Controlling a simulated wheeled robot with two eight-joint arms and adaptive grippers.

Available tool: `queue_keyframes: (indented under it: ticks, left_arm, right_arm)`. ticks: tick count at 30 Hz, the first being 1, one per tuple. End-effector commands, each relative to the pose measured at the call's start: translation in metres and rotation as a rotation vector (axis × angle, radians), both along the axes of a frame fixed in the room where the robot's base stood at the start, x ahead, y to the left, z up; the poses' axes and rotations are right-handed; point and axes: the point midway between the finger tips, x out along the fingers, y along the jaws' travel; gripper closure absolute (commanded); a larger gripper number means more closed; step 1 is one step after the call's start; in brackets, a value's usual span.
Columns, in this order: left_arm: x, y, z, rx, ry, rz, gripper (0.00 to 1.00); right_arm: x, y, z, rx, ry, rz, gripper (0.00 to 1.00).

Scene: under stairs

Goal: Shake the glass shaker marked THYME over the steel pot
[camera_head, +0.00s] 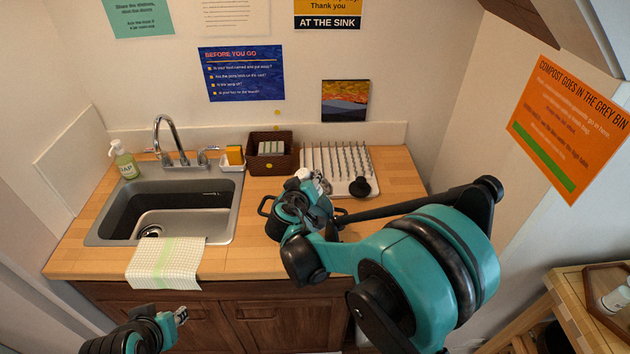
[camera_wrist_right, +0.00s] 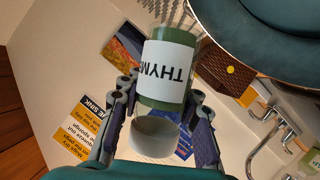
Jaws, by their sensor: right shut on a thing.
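The glass shaker (camera_wrist_right: 168,70) shows a white THYME label and green contents in the right wrist view. My right gripper (camera_wrist_right: 160,112) is shut on it, fingers on either side near its pale grey end. In the head view my right gripper (camera_head: 306,196) is over the pot, and a small pale part of the shaker (camera_head: 303,174) shows. The pot (camera_head: 267,207) is mostly hidden behind that gripper; its dark handle and rim show. Its round rim and dark inside (camera_wrist_right: 275,35) fill the top right of the wrist view. My left gripper (camera_head: 180,315) is low at the front, away from the counter things.
The sink (camera_head: 170,205) with its faucet (camera_head: 165,135), a soap bottle (camera_head: 125,160) and a draped towel (camera_head: 167,262) are left of the pot. A brown basket (camera_head: 270,165) and a drying rack (camera_head: 325,158) with a black item (camera_head: 360,187) stand behind it.

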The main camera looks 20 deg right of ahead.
Motion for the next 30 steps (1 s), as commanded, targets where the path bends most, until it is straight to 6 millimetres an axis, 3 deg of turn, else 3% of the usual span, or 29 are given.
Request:
queue_keyframes:
  ticks: [16, 23, 30]
  left_arm:
    - [0.0, 0.0, -0.053, 0.0, 0.0, 0.0, 0.71]
    - [0.0, 0.0, -0.076, 0.0, 0.0, 0.0, 0.71]
    - [0.0, 0.0, -0.092, 0.0, 0.0, 0.0, 0.71]
  right_arm:
    - [-0.007, -0.02, -0.031, -0.652, 0.235, -0.001, 1.0]
    - [-0.008, -0.023, -0.023, -1.186, 0.428, -0.004, 1.0]
    - [-0.006, -0.017, -0.005, -1.469, 0.531, -0.003, 1.0]
